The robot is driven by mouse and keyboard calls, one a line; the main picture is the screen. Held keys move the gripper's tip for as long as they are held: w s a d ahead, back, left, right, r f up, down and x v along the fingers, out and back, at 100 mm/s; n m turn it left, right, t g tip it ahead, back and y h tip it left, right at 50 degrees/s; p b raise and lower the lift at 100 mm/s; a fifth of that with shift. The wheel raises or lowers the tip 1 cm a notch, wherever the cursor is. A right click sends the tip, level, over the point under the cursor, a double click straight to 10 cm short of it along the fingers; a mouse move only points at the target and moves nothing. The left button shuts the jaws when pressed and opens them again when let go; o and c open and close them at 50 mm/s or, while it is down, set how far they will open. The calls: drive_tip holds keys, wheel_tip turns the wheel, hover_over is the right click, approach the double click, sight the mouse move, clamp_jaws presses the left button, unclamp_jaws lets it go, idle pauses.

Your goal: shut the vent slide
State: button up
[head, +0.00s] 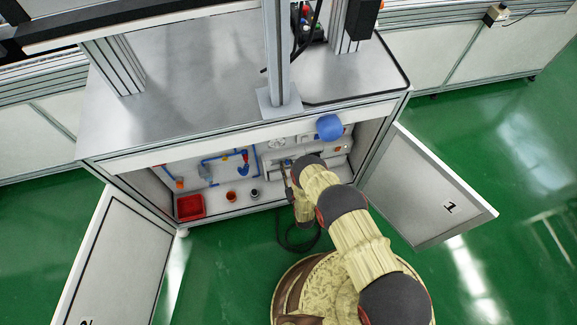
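The cabinet under the workbench stands open, and a light grey panel (272,157) with small fittings is on the right part of its inner back wall. A round, vent-like face (278,143) shows near the panel's top. I cannot make out the vent slide for certain or tell its position; it is too small or partly behind my arm. My arm reaches into the cabinet opening from the lower right. My gripper (287,172) is in front of the panel, small and partly hidden by the wrist. Whether it touches anything, or how its fingers stand, cannot be told.
Blue pipes (222,156) with a valve run along the back wall. A red bin (190,207), a small red cup (231,196) and a dark cup (254,193) stand on the cabinet floor. Open doors flank the opening, left (92,262) and right (425,190).

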drive_tip(key=shift+o, duration=1.4)
drive_tip(key=v, duration=1.2)
